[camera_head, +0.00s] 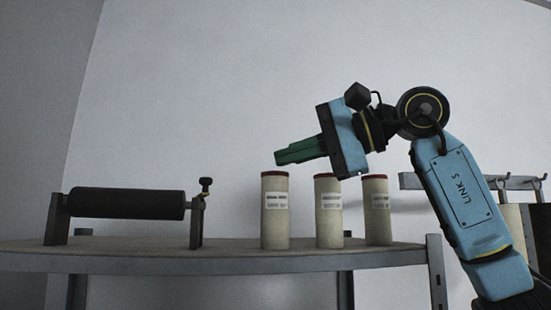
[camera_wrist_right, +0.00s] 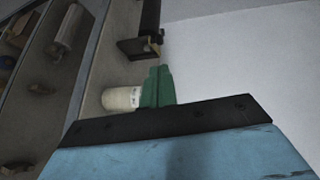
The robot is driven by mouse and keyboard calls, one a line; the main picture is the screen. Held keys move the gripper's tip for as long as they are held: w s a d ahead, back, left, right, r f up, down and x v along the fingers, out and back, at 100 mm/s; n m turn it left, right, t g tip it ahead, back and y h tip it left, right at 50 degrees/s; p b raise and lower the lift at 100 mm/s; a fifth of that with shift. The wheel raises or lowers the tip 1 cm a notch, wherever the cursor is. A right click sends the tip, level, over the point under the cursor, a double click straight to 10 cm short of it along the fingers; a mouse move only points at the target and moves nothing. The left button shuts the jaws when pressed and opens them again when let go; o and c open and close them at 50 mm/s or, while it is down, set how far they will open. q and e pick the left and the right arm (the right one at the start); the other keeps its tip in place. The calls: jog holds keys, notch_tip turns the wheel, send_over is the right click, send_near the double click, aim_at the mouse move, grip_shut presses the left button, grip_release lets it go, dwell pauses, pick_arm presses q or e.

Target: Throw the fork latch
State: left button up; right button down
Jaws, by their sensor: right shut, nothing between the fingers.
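The fork latch (camera_head: 204,189) is a small dark piece with a knob, at the right end of a black roller (camera_head: 127,203) held between two dark uprights on the shelf. In the right wrist view the latch end (camera_wrist_right: 152,46) shows beyond my fingertips, with a small brassy part. My right gripper (camera_head: 278,157) is shut and empty, with green fingers pointing left. It is above the left cylinder and apart from the latch, to its right and higher. It also shows in the right wrist view (camera_wrist_right: 157,72). My left gripper is not in view.
Three cream cylinders with red tops and labels, the left one (camera_head: 275,215), middle one (camera_head: 328,212) and right one (camera_head: 377,212), stand on the shelf (camera_head: 230,258) below my right gripper. A rail with hooks (camera_head: 520,182) is at the right. Space above the roller is clear.

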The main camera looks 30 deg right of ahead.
aim_at(211, 180)
jog(key=p+x, duration=0.3)
jog(key=x, duration=0.9)
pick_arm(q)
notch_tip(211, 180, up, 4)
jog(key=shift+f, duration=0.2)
